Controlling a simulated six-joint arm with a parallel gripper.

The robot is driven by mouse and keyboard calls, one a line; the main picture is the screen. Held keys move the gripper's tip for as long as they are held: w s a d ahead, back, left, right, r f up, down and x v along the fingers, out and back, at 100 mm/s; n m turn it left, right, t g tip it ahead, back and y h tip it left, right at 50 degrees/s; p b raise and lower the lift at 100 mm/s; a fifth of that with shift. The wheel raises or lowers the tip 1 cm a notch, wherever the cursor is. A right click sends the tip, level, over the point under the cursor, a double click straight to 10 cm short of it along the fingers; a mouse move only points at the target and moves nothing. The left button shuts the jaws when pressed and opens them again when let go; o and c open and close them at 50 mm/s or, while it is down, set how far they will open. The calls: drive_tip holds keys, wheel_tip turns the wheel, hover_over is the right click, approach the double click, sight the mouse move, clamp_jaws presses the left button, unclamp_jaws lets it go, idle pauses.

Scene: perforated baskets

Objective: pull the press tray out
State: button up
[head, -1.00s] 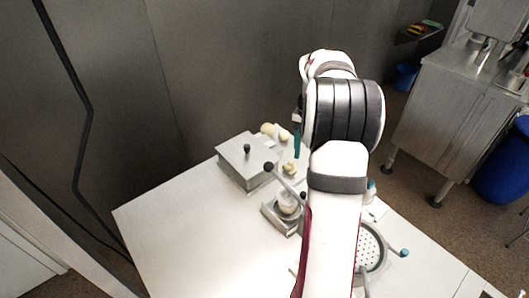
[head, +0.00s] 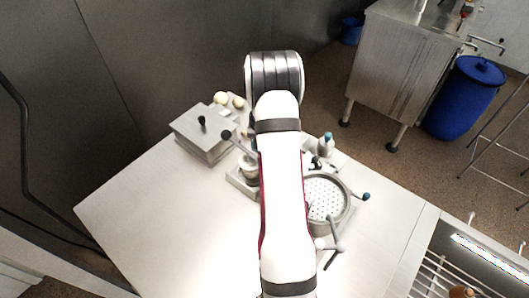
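A small metal press (head: 238,184) stands on the white table, left of my arm. Its lever ends in a black knob (head: 227,134), and a pale round piece (head: 249,168) sits on its base. My arm covers the right side of the press, so I cannot make out its tray clearly. My arm reaches from the bottom of the head view up over the table. My gripper is hidden behind the arm, so its fingers and its distance from the press do not show.
A metal box with a black-knobbed lid (head: 203,140) stands left of the press. A round perforated basket (head: 327,198) with a blue-knobbed handle is right of my arm. Pale round items (head: 221,98) lie at the back. The table's left front (head: 165,220) is clear.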

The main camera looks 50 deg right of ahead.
clamp_jaws()
idle(1.3)
